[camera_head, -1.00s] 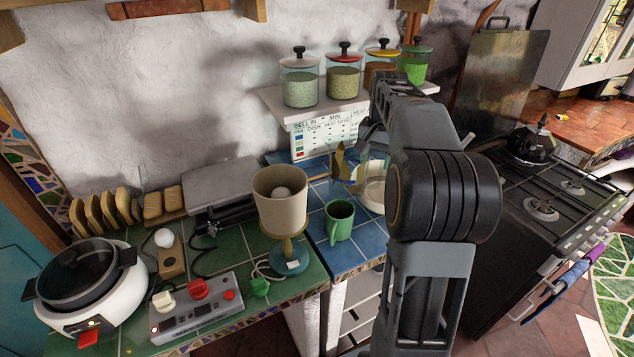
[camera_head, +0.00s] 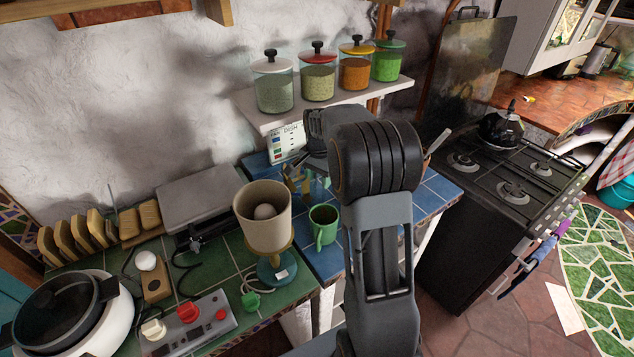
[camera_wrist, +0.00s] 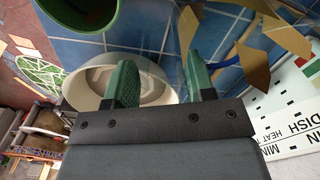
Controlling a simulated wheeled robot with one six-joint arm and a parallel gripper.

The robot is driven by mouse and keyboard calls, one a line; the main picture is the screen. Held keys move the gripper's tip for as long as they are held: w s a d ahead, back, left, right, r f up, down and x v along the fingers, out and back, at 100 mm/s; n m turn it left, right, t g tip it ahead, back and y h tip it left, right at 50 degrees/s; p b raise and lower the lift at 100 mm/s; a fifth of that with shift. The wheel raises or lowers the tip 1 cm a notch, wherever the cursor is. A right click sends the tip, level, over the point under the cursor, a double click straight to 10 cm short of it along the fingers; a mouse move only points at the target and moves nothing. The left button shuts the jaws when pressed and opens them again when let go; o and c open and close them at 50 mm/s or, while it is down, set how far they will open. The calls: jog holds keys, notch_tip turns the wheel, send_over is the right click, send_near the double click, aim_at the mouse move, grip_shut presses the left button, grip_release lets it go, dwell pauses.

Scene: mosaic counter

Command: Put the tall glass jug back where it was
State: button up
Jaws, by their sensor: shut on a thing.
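My gripper (camera_wrist: 162,82) shows in the wrist view with its two green fingers apart, pointing down at the blue-tiled counter. It is shut on the tall glass jug (camera_wrist: 167,60), whose clear wall shows only faintly between the fingers. A cream bowl (camera_wrist: 85,88) lies behind and beside the left finger. In the head view my arm hides most of the gripper and the jug. I cannot tell whether the jug's base touches the tiles.
A green mug (camera_head: 323,226) and a lamp (camera_head: 262,215) stand left of my arm. Tan pointed pieces (camera_wrist: 254,65) and a printed sign (camera_wrist: 290,125) are close right of the gripper. A shelf (camera_head: 330,102) with several jars overhangs the blue counter (camera_head: 436,192). The stove (camera_head: 505,180) is at right.

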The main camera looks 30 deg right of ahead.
jog(key=shift+f, duration=1.2)
jog(key=o, duration=1.4)
notch_tip(320, 180, up, 12)
jog(key=shift+r+b, duration=0.1)
jog(key=shift+b, duration=0.25)
jog(key=shift+a, duration=0.1)
